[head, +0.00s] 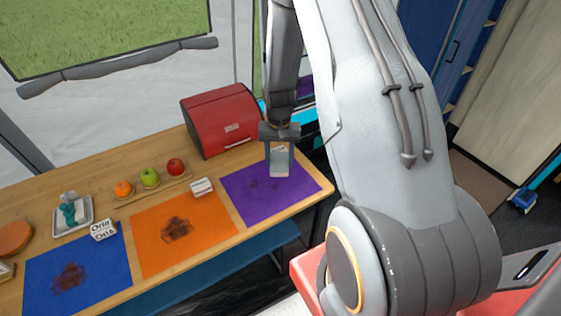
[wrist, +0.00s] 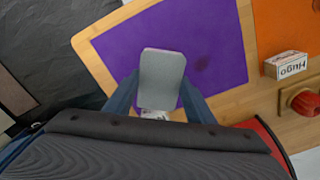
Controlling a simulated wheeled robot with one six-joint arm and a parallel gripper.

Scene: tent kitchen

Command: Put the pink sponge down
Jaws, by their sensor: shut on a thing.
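My gripper (head: 280,158) is shut on a small flat block, the sponge (head: 279,169), over the purple mat (head: 305,187) at the table's right end. In the wrist view the sponge (wrist: 162,70) sits between the two fingers and looks pale grey; no clear pink shows. The purple mat (wrist: 218,45) lies beneath it. I cannot tell exactly how high the sponge is above the mat. Faint dark marks show on the mat in the head view. A white name block (wrist: 155,114) is partly hidden behind the gripper in the wrist view.
An orange mat (head: 210,229) and a blue mat (head: 110,260) bear dark brown stains. A white name block (head: 202,187) stands behind the orange mat. A red bread box (head: 218,122) stands behind the purple mat. A fruit board (head: 130,194) and a tray (head: 88,216) stand left.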

